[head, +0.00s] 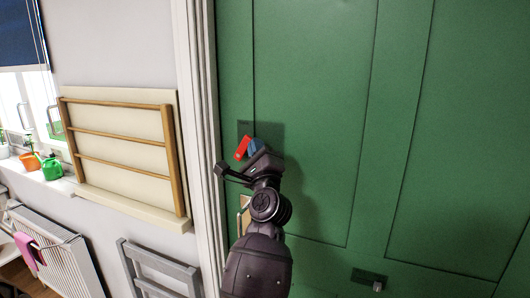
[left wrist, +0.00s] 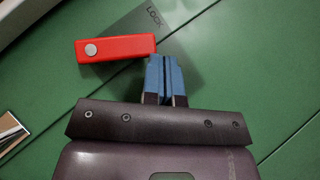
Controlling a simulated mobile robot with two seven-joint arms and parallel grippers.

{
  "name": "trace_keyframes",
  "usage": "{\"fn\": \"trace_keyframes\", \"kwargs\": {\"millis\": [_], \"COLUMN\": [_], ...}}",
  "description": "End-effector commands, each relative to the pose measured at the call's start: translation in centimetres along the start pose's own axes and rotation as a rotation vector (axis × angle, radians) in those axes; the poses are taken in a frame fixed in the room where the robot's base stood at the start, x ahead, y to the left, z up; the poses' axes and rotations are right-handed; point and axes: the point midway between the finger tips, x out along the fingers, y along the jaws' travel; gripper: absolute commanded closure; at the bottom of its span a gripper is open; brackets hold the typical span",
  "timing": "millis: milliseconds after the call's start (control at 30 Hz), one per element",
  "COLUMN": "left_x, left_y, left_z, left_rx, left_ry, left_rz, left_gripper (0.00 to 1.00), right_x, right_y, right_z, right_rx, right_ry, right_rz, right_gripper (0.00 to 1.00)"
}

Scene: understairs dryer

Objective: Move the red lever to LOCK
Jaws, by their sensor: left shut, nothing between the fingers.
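The red lever (head: 242,148) is mounted on a dark plate (head: 246,128) on the green door, near its left edge. In the left wrist view the red lever (left wrist: 115,48) lies across the plate (left wrist: 150,22), with a round silver pivot at its left end. The word LOCK is printed on the plate, above the lever's right end. My left gripper (head: 255,147) is shut and empty, its blue fingertips (left wrist: 166,72) close beside the lever's right end. I cannot tell whether they touch it. My right gripper is not in view.
The green door (head: 315,80) fills the right side, with a white frame (head: 203,120) on its left. A small latch (head: 369,279) sits low on the door. A wooden rack (head: 168,150), a radiator (head: 70,265) and a grey chair (head: 160,265) are at left.

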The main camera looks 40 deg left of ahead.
Motion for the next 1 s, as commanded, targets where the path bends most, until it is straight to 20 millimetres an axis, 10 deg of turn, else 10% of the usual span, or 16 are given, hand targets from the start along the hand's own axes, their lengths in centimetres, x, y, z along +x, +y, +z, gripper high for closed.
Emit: {"fn": "trace_keyframes", "kwargs": {"millis": [567,1000], "left_x": [1.2,5.0], "left_y": [-0.8,-6.4], "left_z": [1.2,5.1], "left_rx": [0.000,-0.001], "left_ry": [-0.001,-0.004], "left_rz": [-0.001,-0.005], "left_gripper": [1.00,1.00], "right_x": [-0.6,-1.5], "right_y": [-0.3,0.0], "right_z": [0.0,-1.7], "right_rx": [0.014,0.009], "right_ry": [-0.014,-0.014], "right_rz": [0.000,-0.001], "right_gripper": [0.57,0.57]}}
